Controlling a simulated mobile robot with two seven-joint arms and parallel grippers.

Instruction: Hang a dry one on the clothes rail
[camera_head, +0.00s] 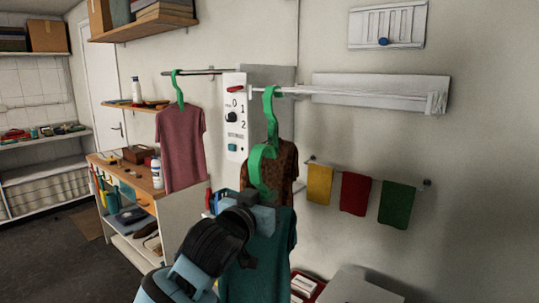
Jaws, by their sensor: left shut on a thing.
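My left gripper (262,208) is shut on a green hanger (262,168). A teal garment (268,262) hangs from this hanger, partly hidden behind my arm. A white clothes rail (370,94) sticks out along the wall above and to the right. A brown patterned garment (285,163) hangs near the rail's left end on another green hanger (271,105). The held hanger's hook is below the rail and overlaps the brown garment in the picture. A dusty red garment (181,148) hangs on a green hanger (178,90) from a farther rail (208,72). My right gripper is not in view.
A control panel (235,117) with a knob and numbers stands left of the brown garment. Yellow (319,183), red (355,193) and green (397,204) cloths hang on a low bar at right. A workbench (190,207) stands at left. The white rail's right part is bare.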

